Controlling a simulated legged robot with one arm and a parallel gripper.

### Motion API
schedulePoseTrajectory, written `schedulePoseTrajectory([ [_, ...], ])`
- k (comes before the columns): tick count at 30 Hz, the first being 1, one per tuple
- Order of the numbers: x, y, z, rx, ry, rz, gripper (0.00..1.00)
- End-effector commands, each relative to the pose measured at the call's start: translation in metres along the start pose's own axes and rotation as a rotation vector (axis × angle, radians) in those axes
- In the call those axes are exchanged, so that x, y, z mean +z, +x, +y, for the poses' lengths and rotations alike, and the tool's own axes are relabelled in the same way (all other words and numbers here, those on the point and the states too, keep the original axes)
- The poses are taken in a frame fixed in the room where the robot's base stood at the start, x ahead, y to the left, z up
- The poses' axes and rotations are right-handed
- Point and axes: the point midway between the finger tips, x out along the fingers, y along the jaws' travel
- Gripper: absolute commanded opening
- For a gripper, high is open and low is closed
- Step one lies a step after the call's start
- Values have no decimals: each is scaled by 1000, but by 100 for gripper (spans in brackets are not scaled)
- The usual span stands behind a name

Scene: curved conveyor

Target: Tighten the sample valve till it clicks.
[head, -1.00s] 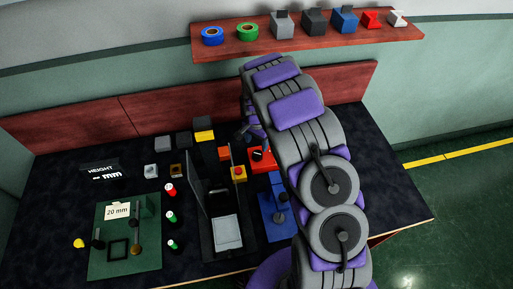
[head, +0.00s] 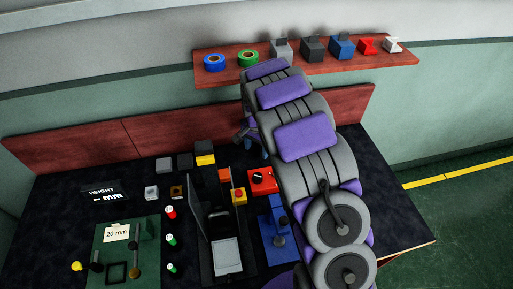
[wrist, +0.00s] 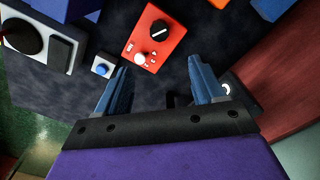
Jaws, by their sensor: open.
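No part is labelled clearly enough for me to be sure it is the sample valve. A dark fitting with a white round end (wrist: 226,88) lies partly hidden behind the right finger in the wrist view. A red box (wrist: 166,22) with a black pointer knob (wrist: 159,30) and a small white knob (wrist: 140,58) lies ahead of the fingers. The red box also shows in the head view (head: 264,187), left of my arm. My gripper (wrist: 160,80) is open, with nothing seen held between its blue fingers. In the head view it is mostly hidden by my arm.
A small box with a blue button (wrist: 103,67) is near the left finger. A reddish board (wrist: 292,75) is at the right. In the head view, a blue fixture (head: 277,238), a black upright panel (head: 196,221) and a green board (head: 125,235) crowd the dark table.

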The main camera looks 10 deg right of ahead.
Motion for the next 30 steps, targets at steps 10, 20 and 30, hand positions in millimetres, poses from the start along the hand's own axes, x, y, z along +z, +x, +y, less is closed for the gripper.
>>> schedulePoseTrajectory([
  [10, -2, 4, 1, 0, -135, 2, 69],
  [20, -3, 10, 3, 0, -728, 3, 69],
  [30, -3, 12, 3, -1, -1036, 2, 69],
])
